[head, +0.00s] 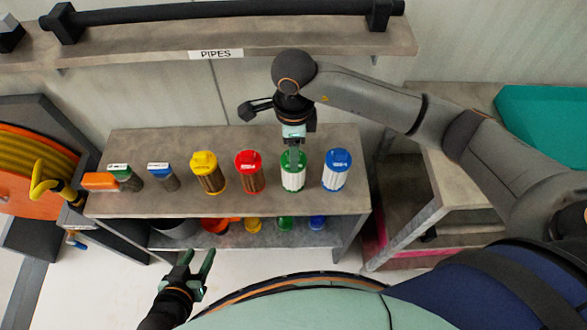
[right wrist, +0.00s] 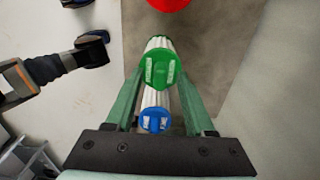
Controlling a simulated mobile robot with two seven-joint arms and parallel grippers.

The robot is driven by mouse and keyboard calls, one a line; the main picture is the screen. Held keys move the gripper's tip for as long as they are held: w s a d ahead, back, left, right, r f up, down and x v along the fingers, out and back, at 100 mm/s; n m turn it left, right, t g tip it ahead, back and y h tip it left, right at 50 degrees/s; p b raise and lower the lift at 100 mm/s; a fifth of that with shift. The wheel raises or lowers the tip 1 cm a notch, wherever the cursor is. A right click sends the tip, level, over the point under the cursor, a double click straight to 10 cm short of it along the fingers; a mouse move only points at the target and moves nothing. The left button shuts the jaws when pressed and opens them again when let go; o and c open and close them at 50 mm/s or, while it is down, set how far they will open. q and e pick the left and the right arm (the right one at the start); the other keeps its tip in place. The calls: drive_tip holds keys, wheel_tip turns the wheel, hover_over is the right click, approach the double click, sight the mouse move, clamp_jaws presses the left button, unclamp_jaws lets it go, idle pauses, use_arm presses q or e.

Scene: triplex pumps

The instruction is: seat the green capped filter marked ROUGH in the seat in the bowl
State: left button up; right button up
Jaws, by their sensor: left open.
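The green capped filter (head: 293,172) stands upright on the upper shelf, between the red and blue ones; it has a white pleated body. The marking on its cap is too small to read. My right gripper (head: 294,143) is above it, pointing down. In the right wrist view the green cap (right wrist: 158,68) shows between the fingertips of the open right gripper (right wrist: 160,75); I cannot tell whether they touch it. My left gripper (head: 197,260) is open and empty, in front of the shelf. I cannot make out the bowl's seat.
A blue capped filter (head: 336,172) stands close to the right, a red one (head: 248,172) and a yellow one (head: 208,173) to the left. Smaller capped items (head: 163,176) stand further left. The lower shelf (head: 265,238) holds more coloured things. A hose reel (head: 30,165) is at far left.

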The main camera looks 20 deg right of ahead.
clamp_jaws()
idle(1.2)
